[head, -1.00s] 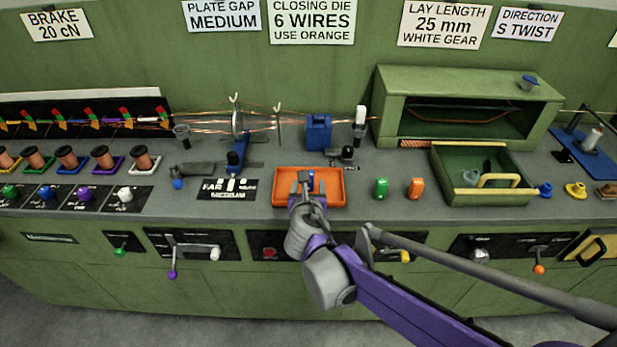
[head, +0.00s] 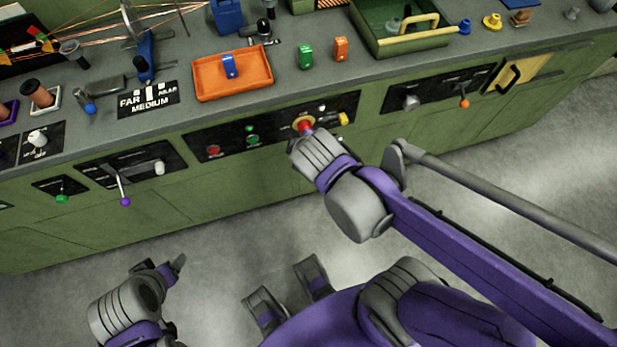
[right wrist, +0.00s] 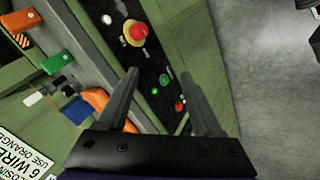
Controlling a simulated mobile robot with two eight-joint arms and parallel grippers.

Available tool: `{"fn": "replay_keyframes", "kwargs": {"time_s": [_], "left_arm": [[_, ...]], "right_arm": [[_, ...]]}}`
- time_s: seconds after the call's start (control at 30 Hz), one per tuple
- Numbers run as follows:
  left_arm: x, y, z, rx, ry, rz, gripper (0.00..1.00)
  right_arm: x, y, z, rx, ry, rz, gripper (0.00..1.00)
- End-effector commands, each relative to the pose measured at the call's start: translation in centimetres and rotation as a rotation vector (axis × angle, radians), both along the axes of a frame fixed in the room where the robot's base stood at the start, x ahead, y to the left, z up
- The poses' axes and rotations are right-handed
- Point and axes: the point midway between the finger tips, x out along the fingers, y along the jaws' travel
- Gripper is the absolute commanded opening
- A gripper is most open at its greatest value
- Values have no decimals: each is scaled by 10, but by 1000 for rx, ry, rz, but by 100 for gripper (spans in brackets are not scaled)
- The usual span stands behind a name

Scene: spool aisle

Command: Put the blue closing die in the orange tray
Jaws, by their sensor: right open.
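The blue closing die (head: 230,66) lies in the orange tray (head: 256,87), inside its rim. The tray is on the grey bench top, and part of it shows in the right wrist view (right wrist: 96,99). My right gripper (head: 304,137) is below and to the right of the tray, in front of the panel with the red push button (right wrist: 136,33). In the right wrist view my right gripper (right wrist: 160,84) has its fingers apart, with nothing between them. My left gripper (head: 174,266) is low at the left, over the floor and away from the bench; its opening is unclear.
A green die (head: 306,57) and an orange die (head: 340,49) stand right of the tray. A green box (head: 402,42) with a yellow handle is farther right. The panel carries green and red buttons. Levers stick out from the bench front. The floor before the bench is open.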

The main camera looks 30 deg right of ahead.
Motion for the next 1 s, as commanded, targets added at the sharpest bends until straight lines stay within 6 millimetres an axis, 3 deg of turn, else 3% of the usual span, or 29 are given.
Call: {"fn": "replay_keyframes", "kwargs": {"time_s": [0.03,0.1,0.3,1.0], "left_arm": [[0,0,0,0,0,0,76],[0,0,0,0,0,0,76],[0,0,0,0,0,0,76],[0,0,0,0,0,0,76]], "right_arm": [[-20,3,-8,129,9,-139,67],[-40,10,-17,285,24,-308,67],[-68,24,-29,514,59,-571,67],[-69,26,-30,533,61,-593,67]]}}
